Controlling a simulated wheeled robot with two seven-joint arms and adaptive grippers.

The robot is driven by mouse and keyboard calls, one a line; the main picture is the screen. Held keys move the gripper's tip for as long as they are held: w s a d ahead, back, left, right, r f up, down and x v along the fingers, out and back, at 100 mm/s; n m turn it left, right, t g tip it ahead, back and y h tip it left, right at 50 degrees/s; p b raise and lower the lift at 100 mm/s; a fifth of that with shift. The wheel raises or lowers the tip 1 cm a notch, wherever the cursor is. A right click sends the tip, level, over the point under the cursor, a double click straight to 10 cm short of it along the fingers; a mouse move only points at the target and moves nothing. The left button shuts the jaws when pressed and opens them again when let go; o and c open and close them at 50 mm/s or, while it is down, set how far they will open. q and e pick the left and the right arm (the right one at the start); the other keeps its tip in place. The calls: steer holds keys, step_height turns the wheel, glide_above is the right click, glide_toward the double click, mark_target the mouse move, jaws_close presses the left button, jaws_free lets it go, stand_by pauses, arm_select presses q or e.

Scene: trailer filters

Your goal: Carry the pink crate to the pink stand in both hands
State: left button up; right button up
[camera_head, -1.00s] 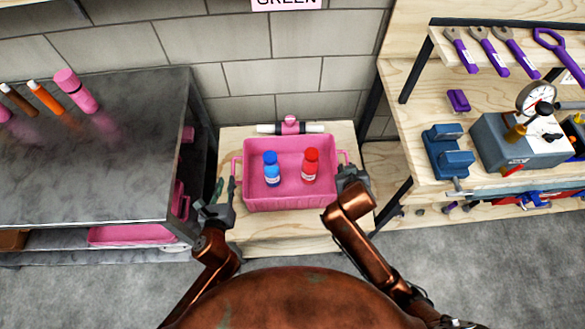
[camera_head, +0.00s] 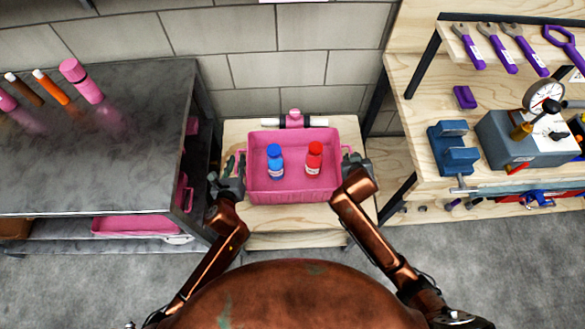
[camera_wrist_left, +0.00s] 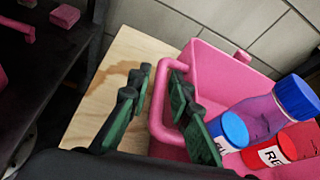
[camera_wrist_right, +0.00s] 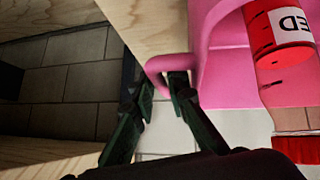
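The pink crate (camera_head: 293,193) sits on a light wooden stand (camera_head: 285,215), with a blue-capped bottle (camera_head: 275,162) and a red-capped bottle (camera_head: 314,158) upright inside. My left gripper (camera_head: 236,172) is at the crate's left handle. In the left wrist view its fingers (camera_wrist_left: 160,100) are apart, with the pink handle (camera_wrist_left: 163,128) between them. My right gripper (camera_head: 352,164) is at the right handle. In the right wrist view its fingers (camera_wrist_right: 160,100) are apart on either side of that handle (camera_wrist_right: 158,72). I cannot make out a pink stand in the head view.
A dark metal table (camera_head: 100,150) with several coloured cylinders stands at the left. A wooden workbench (camera_head: 420,150) with purple-handled tools and a gauge device (camera_head: 525,135) stands at the right. A pink-and-white fitting (camera_head: 295,119) lies behind the crate. Grey floor is clear in front.

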arm_select(q)
steer(key=shift+w, duration=0.25)
steer(key=shift+c, duration=0.4)
jaws_close()
